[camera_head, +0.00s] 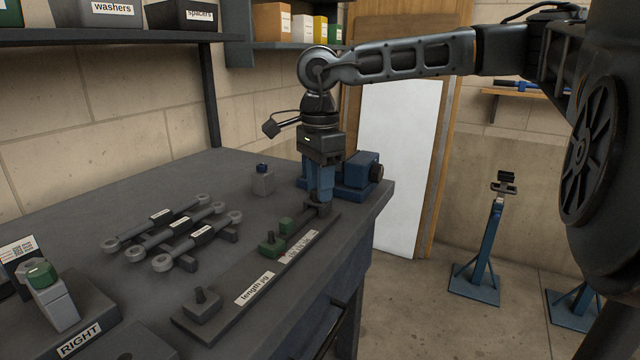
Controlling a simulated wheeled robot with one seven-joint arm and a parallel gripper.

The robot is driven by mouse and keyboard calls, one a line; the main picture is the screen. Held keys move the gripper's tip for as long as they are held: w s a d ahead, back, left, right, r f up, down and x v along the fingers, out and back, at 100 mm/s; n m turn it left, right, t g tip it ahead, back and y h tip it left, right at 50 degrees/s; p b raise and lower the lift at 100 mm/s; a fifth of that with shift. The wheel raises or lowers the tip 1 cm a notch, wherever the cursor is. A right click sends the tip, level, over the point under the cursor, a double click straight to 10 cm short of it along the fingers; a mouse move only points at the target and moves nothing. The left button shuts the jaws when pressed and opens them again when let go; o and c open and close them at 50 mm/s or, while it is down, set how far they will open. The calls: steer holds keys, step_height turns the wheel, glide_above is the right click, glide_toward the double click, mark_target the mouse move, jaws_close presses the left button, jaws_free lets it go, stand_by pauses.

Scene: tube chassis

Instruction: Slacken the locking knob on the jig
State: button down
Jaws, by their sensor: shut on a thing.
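Several grey rods with ringed ends (178,230) lie left of the jig. A small grey block with a blue top (262,182) and a blue vise (360,170) stand near the gripper. A green-capped piece (45,290) stands at front left. Shelves hang above.

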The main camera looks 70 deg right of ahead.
steer(key=c, duration=0.8)
jaws_free()
steer(key=shift+c, duration=0.2)
steer(key=shift+r+p, duration=0.4)
steer(key=shift+r, duration=3.5)
